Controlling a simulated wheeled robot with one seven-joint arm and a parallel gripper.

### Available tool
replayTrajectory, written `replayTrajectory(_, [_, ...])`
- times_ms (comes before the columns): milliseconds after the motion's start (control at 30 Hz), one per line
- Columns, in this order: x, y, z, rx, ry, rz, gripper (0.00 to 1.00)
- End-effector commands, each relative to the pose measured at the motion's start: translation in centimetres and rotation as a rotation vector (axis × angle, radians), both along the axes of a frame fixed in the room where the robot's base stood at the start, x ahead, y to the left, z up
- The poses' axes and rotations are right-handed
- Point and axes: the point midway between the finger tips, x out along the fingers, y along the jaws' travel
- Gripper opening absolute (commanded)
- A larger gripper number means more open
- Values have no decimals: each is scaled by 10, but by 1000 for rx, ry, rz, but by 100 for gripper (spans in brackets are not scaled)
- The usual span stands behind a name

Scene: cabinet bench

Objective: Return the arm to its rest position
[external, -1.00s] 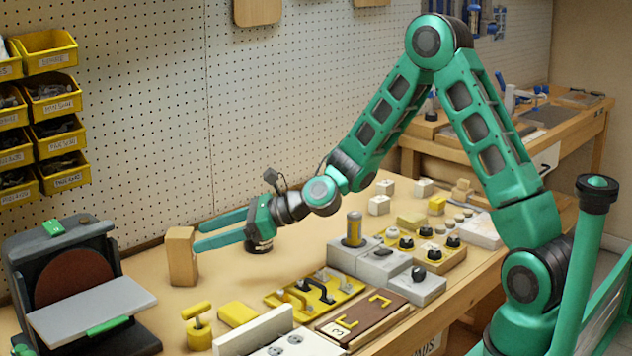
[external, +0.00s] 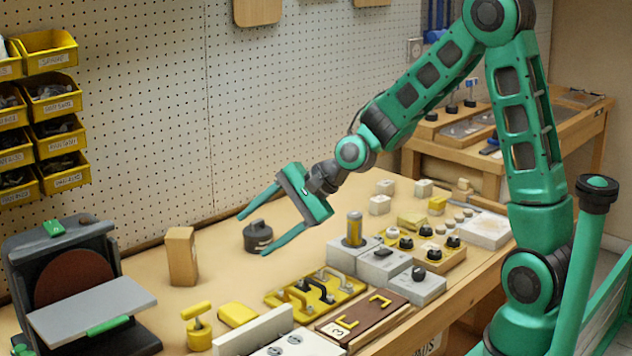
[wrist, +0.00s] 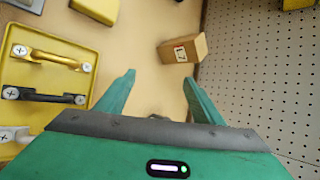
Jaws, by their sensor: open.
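My gripper (external: 252,233) is open and empty, raised above the bench in the external view, with its fingers pointing left and down. In the wrist view my gripper (wrist: 158,88) shows its two green fingers spread wide with only bench top between them. A dark round knob-like object (external: 258,236) stands on the bench below and behind the fingers; I cannot tell a gap from contact in this view, but the jaws hold nothing. My arm is bent, with its elbow high at the upper right.
A wooden block (external: 181,257) stands left of my gripper and also shows in the wrist view (wrist: 183,49). A yellow handle board (external: 318,289), grey switch boxes (external: 383,262) and a sander (external: 75,290) stand on the bench. The pegboard (external: 300,100) rises behind.

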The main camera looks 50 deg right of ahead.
Motion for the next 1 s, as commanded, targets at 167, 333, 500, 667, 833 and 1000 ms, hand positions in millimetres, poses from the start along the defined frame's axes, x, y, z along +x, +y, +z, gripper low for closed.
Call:
replayTrajectory(167, [-43,-43,17,-357,-104,230,62])
replayTrajectory(333, [-89,-89,30,-659,-151,463,62])
replayTrajectory(500, [-137,-129,43,-890,-159,689,62])
replayTrajectory(667, [-175,-157,51,-1022,-152,860,62])
replayTrajectory(833, [-211,-179,56,-1112,-139,1017,62])
replayTrajectory(1000, [-251,-226,50,-1062,15,968,62])
